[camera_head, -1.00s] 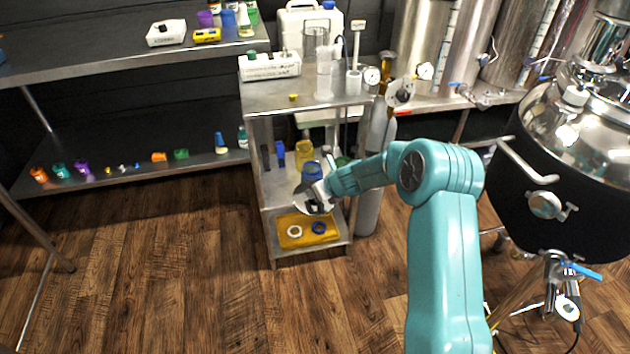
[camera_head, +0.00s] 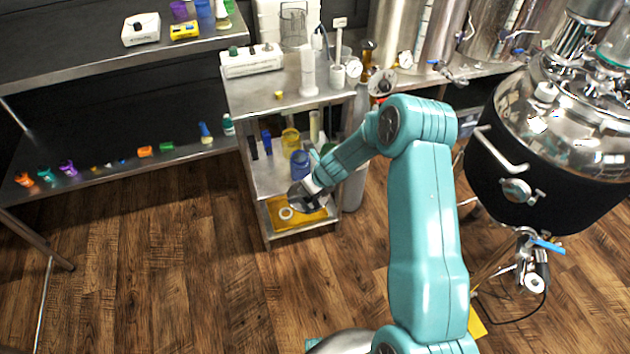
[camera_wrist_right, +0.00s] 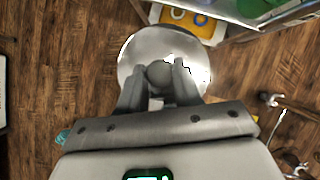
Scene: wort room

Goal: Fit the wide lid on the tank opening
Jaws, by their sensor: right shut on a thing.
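The wide lid (camera_wrist_right: 137,52) is a round, shiny metal disc with a round knob on top. My right gripper (camera_wrist_right: 158,78) is shut on its knob, seen from above in the wrist view. The tank (camera_head: 490,190) is a large black-jacketed vessel with a shiny domed steel top (camera_head: 540,105) at the right, well apart from the lid. I cannot clearly make out its opening.
The metal cart (camera_head: 300,102) has a yellow tray (camera_head: 318,216) with a white ring (camera_head: 286,213) low down, and bottles above. A long shelf (camera_head: 110,172) with small coloured items stands left. A handle (camera_head: 502,152) and valves (camera_head: 548,246) stick out from the tank.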

